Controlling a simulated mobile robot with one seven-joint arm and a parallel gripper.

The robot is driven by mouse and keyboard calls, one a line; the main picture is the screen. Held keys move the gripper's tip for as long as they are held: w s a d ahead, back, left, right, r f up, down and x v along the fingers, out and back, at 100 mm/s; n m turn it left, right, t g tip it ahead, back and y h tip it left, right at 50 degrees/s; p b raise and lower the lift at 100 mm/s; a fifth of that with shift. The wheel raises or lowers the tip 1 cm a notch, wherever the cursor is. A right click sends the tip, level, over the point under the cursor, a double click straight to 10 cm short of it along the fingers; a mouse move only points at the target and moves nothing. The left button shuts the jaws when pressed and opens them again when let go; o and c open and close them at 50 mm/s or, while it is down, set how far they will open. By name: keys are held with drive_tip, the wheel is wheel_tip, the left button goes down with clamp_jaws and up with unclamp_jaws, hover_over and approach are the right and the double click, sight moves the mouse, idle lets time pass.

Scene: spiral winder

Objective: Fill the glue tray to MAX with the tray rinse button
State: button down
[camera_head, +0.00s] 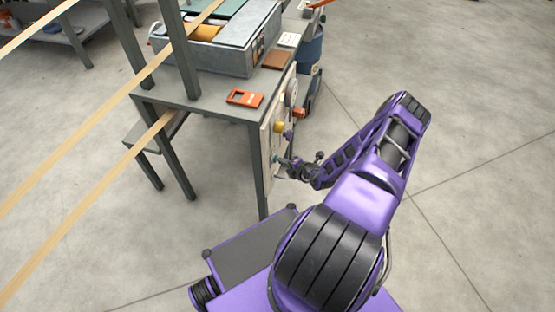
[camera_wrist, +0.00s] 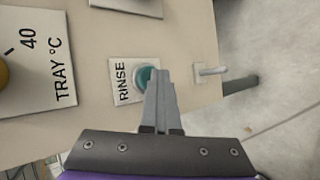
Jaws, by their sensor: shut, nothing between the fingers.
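The rinse button is a round teal button (camera_wrist: 147,76) beside a white plate (camera_wrist: 124,82) marked RINSE on the beige panel (camera_wrist: 190,40). In the wrist view my gripper (camera_wrist: 156,75) is shut and empty, its tips over the right part of the button. I cannot tell whether the tips touch or press it. In the head view my gripper (camera_head: 283,161) is at the low part of the panel (camera_head: 267,150) on the table's side. The glue tray (camera_head: 215,50) seems to be the grey box on the table; its glue level and any MAX mark cannot be made out.
A yellow knob (camera_wrist: 3,72) with a TRAY °C plate (camera_wrist: 50,60) is left of the button. A metal peg (camera_wrist: 211,71) sticks out to its right. An orange device (camera_head: 245,97) lies on the table (camera_head: 185,95). A blue drum (camera_head: 311,48) stands behind. Open floor lies to the right.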

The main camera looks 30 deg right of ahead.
drive_tip(key=shift+s+d, duration=0.5)
drive_tip(key=shift+s, duration=0.15)
drive_tip(key=shift+d, duration=0.1)
drive_tip(key=shift+s+d+b, duration=0.3)
drive_tip(key=shift+s+d, duration=0.5)
drive_tip(key=shift+s, duration=0.15)
drive_tip(key=shift+s+d+b, duration=0.25)
drive_tip(key=shift+s+d, duration=0.5)
drive_tip(key=shift+s, duration=0.2)
